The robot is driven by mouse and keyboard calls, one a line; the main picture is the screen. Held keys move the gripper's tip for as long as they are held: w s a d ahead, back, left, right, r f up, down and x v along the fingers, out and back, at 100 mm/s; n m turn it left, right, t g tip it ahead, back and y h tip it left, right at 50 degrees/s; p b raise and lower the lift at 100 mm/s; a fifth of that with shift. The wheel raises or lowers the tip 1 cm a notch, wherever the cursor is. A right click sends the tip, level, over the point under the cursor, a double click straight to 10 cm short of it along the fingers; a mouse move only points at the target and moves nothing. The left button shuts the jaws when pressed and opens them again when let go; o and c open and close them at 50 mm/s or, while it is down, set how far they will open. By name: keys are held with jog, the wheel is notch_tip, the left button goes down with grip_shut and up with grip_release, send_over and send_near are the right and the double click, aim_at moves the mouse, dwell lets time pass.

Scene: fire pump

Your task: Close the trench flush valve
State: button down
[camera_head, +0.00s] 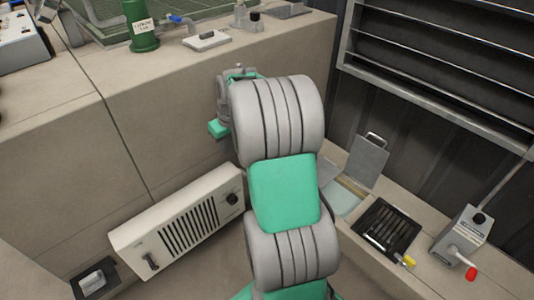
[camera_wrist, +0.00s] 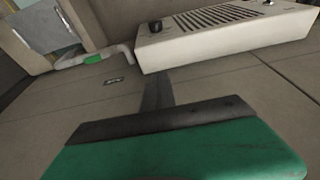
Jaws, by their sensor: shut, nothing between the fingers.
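No readable label marks the trench flush valve, so I cannot tell which fitting it is. In the wrist view a pale pipe with a green handle or band (camera_wrist: 92,59) runs along the wall base, left of the white louvred box. A small dark plate (camera_wrist: 114,80) lies near it. In the head view a yellow-handled fitting (camera_head: 408,261) sits at the corner of the dark slotted drain tray (camera_head: 387,228). My gripper (camera_wrist: 156,82) is shut and empty, apart from the green-handled pipe. In the head view my arm hides the area around the pipe.
The white louvred box (camera_head: 178,220) also shows in the wrist view (camera_wrist: 215,38). At right are an open hatch lid (camera_head: 366,160) and a grey box with a red-knobbed crank (camera_head: 462,236). A blue-levered valve (camera_head: 178,19) stands on the top ledge beside a green cylinder (camera_head: 140,27).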

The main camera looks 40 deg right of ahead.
jog(key=w+d+f, duration=0.1)
jog(key=d+f, duration=0.5)
jog(key=d, duration=0.5)
jog(key=w+d+f, duration=0.1)
jog(key=d+f, duration=0.5)
jog(key=d, duration=0.5)
jog(key=shift+w+d+f+t+p, duration=0.2)
jog(key=shift+f+t+p, duration=0.1)
jog(key=shift+f+t, duration=0.1)
jog(key=b+x, duration=0.4)
jog(key=x, duration=0.5)
jog(key=shift+f, duration=0.4)
jog(key=shift+r, duration=0.1)
